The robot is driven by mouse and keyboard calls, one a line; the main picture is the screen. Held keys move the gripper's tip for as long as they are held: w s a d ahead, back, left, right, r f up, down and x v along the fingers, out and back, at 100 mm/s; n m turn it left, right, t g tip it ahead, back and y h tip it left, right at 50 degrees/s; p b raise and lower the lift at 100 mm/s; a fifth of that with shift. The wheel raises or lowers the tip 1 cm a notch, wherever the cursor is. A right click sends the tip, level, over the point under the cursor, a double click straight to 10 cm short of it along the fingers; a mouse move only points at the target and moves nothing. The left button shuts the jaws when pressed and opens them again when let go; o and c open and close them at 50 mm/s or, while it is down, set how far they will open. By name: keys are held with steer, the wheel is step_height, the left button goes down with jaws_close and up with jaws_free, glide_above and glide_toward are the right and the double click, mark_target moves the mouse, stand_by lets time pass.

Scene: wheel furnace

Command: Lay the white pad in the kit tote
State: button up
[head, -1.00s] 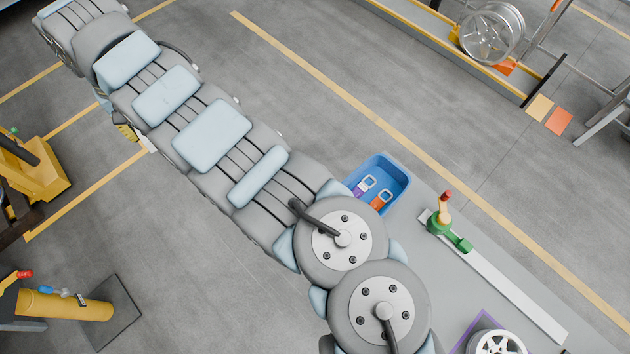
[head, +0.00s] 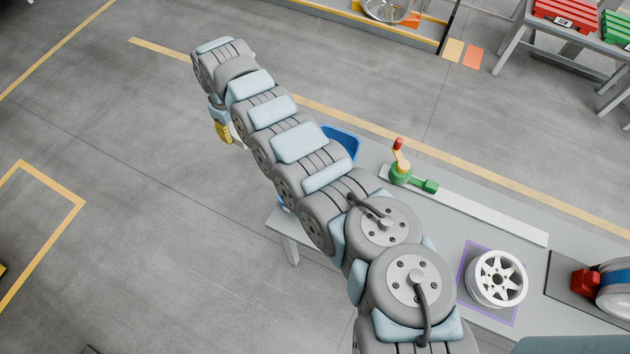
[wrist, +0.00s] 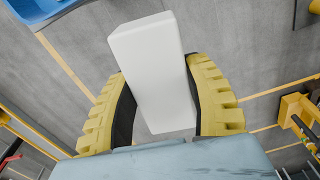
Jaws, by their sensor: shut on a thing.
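The white pad (wrist: 155,70) is a plain block held between the yellow ribbed fingers of my gripper (wrist: 156,72) in the wrist view. My gripper is shut on it, and the pad is tilted. In the head view my gripper (head: 223,130) hangs over open floor, left of the bench, and only a sliver of the pad shows beside it. The blue kit tote (head: 343,143) is on the bench's far-left end, right of my gripper. My arm hides most of the tote and its contents. A blue edge also shows at the wrist view's top left (wrist: 38,8).
The grey bench (head: 440,225) carries a green clamp with a red-tipped handle (head: 402,170) on a pale strip, a white wheel (head: 497,278) on a purple-edged square, and a red-and-blue item (head: 600,285) at right. Floor left of the bench is clear.

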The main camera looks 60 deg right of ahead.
steer(key=s+d+f+b, duration=0.2)
steer(key=s+d+f, duration=0.6)
steer(key=s+f, duration=0.15)
steer(key=s+d+f+b, duration=0.3)
steer(key=s+d+f, duration=0.5)
steer(key=s, duration=0.3)
step_height(320, 180, down, 7)
steer(key=b, duration=0.6)
steer(key=shift+a+r, duration=0.2)
steer(key=shift+a, duration=0.05)
steer(key=o, duration=1.2)
steer(key=shift+r, duration=0.2)
step_height(320, 180, up, 12)
steer(key=shift+f, duration=0.15)
